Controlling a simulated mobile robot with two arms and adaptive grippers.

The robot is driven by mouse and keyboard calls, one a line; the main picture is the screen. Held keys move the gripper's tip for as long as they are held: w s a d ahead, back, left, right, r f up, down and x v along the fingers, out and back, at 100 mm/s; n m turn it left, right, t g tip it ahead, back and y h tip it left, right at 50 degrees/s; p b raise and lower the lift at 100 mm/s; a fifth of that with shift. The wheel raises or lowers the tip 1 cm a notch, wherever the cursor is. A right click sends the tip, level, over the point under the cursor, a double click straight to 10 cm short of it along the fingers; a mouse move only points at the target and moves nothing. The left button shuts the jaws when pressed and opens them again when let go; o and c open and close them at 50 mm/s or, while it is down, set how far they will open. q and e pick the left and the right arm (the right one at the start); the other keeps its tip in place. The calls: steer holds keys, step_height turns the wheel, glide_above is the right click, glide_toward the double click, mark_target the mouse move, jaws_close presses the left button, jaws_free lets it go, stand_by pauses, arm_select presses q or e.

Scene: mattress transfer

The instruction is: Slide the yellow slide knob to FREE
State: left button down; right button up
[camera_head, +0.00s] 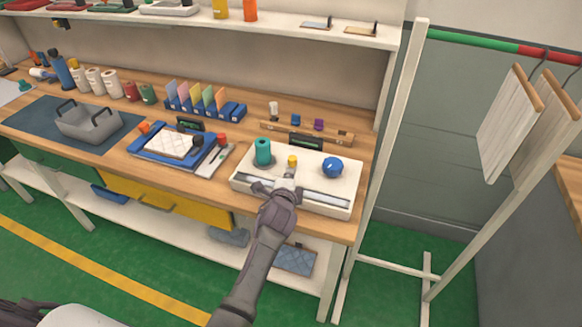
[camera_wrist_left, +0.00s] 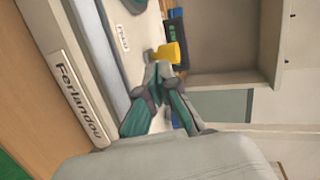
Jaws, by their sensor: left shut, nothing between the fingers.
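The yellow slide knob (camera_head: 292,160) stands on a white panel (camera_head: 240,182) on the workbench, between a teal cylinder and a blue ball knob. In the left wrist view the yellow knob (camera_wrist_left: 174,53) is just beyond my fingertips. My left gripper (camera_head: 287,182) is over the panel, on the near side of the knob, shut and empty. In the left wrist view the gripper (camera_wrist_left: 162,72) has its fingertips together close to the knob; I cannot tell whether they touch it. A small white label (camera_wrist_left: 123,38) shows near it, too blurred to read surely. My right gripper is not in view.
The teal cylinder (camera_head: 263,151) and blue ball knob (camera_head: 332,168) flank the yellow knob. A long slot (camera_head: 322,198) runs along the panel's front. A rack with hanging boards (camera_head: 510,115) stands right.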

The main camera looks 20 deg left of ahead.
mark_target(295, 160)
arm_select(q)
steer(key=shift+w+a, duration=0.15)
steer(key=shift+w, duration=0.55)
steer(key=shift+w+a, duration=0.1)
steer(key=shift+w, duration=0.6)
steer(key=w+b, duration=0.3)
steer(key=w, duration=0.2)
steer(key=shift+s+d+r, duration=0.1)
steer(key=shift+r, duration=0.1)
